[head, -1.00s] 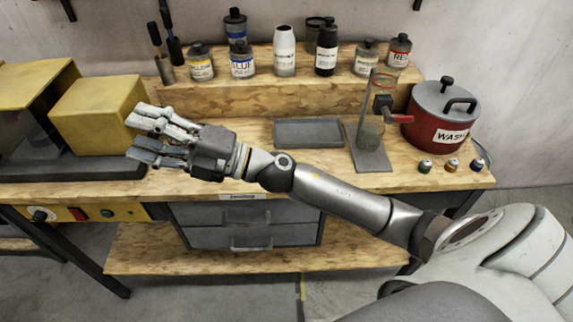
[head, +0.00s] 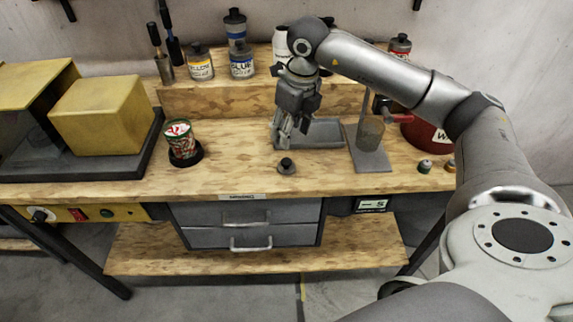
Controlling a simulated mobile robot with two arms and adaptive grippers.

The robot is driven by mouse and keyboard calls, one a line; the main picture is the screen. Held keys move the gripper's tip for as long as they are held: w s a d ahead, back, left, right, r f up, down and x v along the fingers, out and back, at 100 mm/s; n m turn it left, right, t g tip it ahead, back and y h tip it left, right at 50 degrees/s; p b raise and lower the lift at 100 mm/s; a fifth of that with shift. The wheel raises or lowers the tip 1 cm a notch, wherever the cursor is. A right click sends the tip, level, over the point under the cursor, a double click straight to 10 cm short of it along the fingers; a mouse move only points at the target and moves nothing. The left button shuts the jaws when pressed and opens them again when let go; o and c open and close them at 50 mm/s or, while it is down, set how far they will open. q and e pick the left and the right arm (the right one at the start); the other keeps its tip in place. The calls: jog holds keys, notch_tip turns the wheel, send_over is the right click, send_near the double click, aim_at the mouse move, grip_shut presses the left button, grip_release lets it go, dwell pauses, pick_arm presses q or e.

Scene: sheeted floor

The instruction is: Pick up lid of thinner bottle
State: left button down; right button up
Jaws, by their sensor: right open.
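A small dark lid with a knob on top (head: 286,167) sits on the wooden bench top near its front edge; I take it to be the thinner bottle's lid, though no label shows. My right gripper (head: 288,138) points down, open and empty, over the left part of a grey tray, behind and above the lid and apart from it. A white bottle (head: 281,42) on the back shelf is partly hidden by my right arm; I cannot tell whether it is the thinner bottle. My left gripper is out of view.
A printed can (head: 180,138) stands in a dark ring at left, beside a yellow box (head: 97,118). Bench space around the lid is clear.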

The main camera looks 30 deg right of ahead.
jog(key=p, duration=0.1)
send_over(286, 161)
jog(key=f, duration=0.5)
jog(key=shift+s+d+f, duration=0.1)
jog(key=shift+s+d, duration=0.15)
jog(key=shift+d, duration=0.05)
jog(key=shift+f, duration=0.35)
jog(key=f+p, duration=0.2)
jog(key=f, duration=0.1)
jog(key=shift+a+f, duration=0.2)
jog(key=shift+f, duration=0.05)
jog(key=shift+w+f, duration=0.2)
jog(key=shift+f, duration=0.35)
jog(key=c, duration=0.8)
